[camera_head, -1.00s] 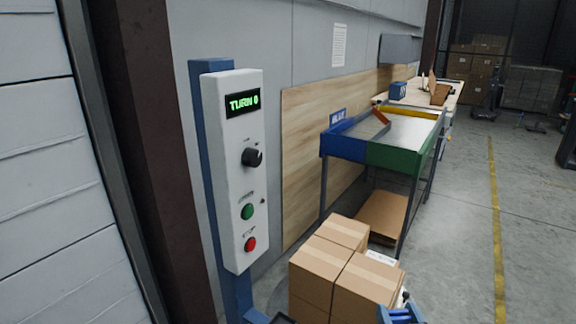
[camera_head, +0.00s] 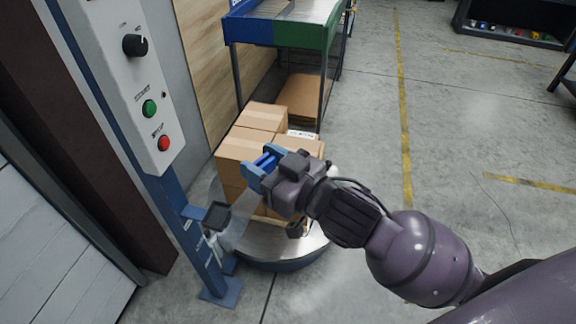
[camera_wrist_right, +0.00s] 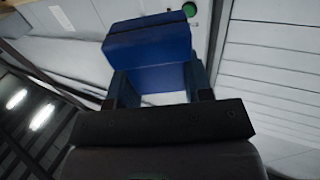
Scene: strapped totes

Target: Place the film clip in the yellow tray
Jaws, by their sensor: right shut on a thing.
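My right gripper (camera_head: 260,165) reaches in from the right in the head view, above the stacked boxes. It is shut on a blue block-like piece, which I take to be the film clip (camera_head: 265,160). The clip fills the space between the fingers in the right wrist view (camera_wrist_right: 150,45) and stands out past them. The yellow tray is not in view now. My left gripper is not in view.
Cardboard boxes (camera_head: 250,148) stand on a round turntable (camera_head: 285,262). The control post with green and red buttons (camera_head: 149,108) is at left, with translucent film near its foot. A table with blue and green bins (camera_head: 302,34) stands behind. Floor at right is open.

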